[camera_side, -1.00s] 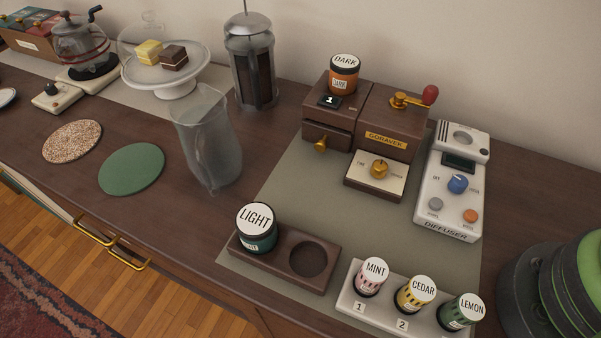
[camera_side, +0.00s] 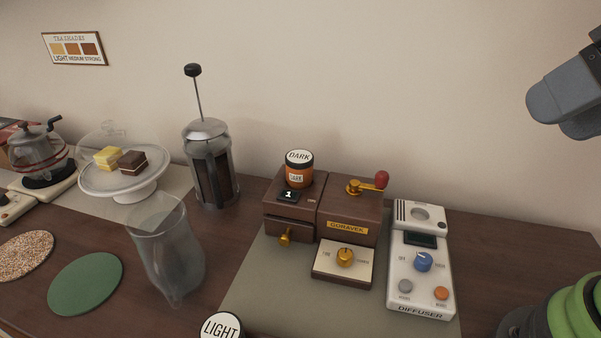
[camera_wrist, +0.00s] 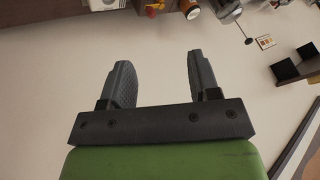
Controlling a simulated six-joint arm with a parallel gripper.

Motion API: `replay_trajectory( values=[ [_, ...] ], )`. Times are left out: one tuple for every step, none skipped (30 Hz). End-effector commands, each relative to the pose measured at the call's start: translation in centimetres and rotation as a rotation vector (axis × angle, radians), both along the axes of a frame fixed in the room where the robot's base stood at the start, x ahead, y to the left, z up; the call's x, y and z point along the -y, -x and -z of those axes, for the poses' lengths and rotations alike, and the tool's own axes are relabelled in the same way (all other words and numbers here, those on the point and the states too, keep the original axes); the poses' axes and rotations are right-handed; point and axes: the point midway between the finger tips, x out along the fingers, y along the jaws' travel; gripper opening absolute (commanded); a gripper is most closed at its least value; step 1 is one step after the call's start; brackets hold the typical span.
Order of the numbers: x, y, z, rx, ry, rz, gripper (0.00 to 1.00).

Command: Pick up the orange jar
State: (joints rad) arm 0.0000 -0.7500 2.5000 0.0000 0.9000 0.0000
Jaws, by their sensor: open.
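The orange jar (camera_side: 300,178) has a white lid marked DARK. It stands upright on top of the left part of the brown grinder (camera_side: 290,208) in the side view. In the wrist view, which looks upside down, a small orange and white shape at the top edge appears to be this jar (camera_wrist: 189,9). My gripper (camera_wrist: 158,65) is open and empty, with its two dark fingers apart against the pale wall. It is well away from the jar.
A French press (camera_side: 211,165) stands left of the grinder, with a glass pitcher (camera_side: 166,250) in front of it. A white diffuser (camera_side: 420,268) is right of the grinder, and its brass crank (camera_side: 360,187) is beside the jar. The jar labelled LIGHT (camera_side: 221,326) is cut off below.

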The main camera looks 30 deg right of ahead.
Motion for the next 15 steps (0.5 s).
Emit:
replay_trajectory(
  values=[
    [0.0, 0.0, 0.0, 0.000, 0.000, 0.000, 0.68],
    [0.0, 0.0, 0.0, 0.000, 0.000, 0.000, 0.75],
    [0.0, 0.0, 0.0, 0.000, 0.000, 0.000, 0.84],
    [0.0, 0.0, 0.0, 0.000, 0.000, 0.000, 0.84],
    [0.0, 0.0, 0.0, 0.000, 0.000, 0.000, 0.84],
    [0.0, 0.0, 0.0, 0.000, 0.000, 0.000, 0.84],
    [0.0, 0.0, 0.0, 0.000, 0.000, 0.000, 0.84],
    [0.0, 0.0, 0.0, 0.000, 0.000, 0.000, 0.84],
    [0.0, 0.0, 0.0, 0.000, 0.000, 0.000, 0.84],
    [0.0, 0.0, 0.0, 0.000, 0.000, 0.000, 0.84],
    [0.0, 0.0, 0.0, 0.000, 0.000, 0.000, 0.84],
    [0.0, -0.2, -0.1, -0.002, 0.001, -0.002, 0.84],
    [0.0, -0.3, -0.2, -0.004, 0.003, -0.004, 0.84],
    [0.0, -0.6, -0.3, -0.008, 0.006, -0.006, 0.84],
    [-0.1, -1.2, -0.5, -0.015, 0.012, -0.011, 0.84]
  ],
)
